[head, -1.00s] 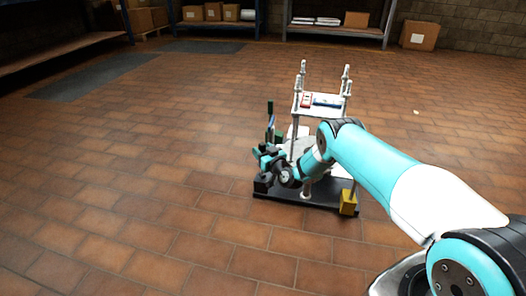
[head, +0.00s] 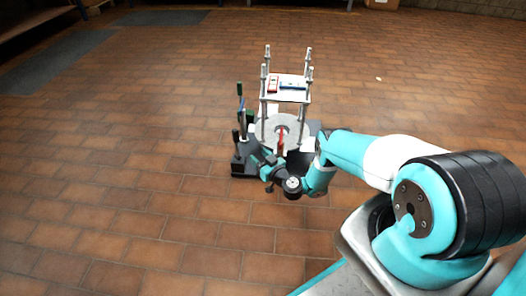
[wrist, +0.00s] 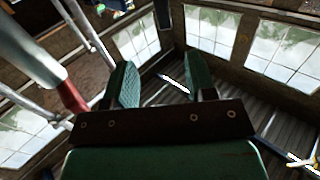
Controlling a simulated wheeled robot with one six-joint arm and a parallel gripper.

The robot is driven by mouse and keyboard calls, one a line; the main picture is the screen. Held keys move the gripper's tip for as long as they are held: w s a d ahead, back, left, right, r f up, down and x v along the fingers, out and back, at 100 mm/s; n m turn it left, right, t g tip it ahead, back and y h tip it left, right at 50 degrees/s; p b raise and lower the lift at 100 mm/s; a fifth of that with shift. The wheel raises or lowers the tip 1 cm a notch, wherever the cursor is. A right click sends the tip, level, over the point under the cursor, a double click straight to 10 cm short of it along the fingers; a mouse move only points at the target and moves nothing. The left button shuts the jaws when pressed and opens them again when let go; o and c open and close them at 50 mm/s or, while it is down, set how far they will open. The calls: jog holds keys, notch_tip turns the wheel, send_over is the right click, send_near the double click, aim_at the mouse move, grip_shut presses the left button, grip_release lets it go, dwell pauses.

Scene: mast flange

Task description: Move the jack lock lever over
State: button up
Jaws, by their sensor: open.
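The stand (head: 240,168) has a black base, a grey round disc (head: 262,129) and thin posts holding a small white shelf. An upright red piece (head: 281,143) shows at the disc. Dark levers with green grips (head: 249,117) rise at the base's left side. I cannot tell which is the jack lock lever. My gripper (head: 258,162) is low at the stand's near side, in front of the disc and right of the levers. In the wrist view its green fingers (wrist: 163,78) are apart with nothing held between them; contact with the stand cannot be told.
The white shelf (head: 299,97) carries a red item (head: 272,84) and a blue item (head: 292,86). In the wrist view, a pale post with a red part (wrist: 72,98) is close at the left. Brick floor (head: 120,180) around the stand is clear.

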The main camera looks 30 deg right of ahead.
jog(key=shift+s+d+p, duration=0.1)
jog(key=shift+s+p, duration=0.7)
jog(key=shift+s, duration=0.15)
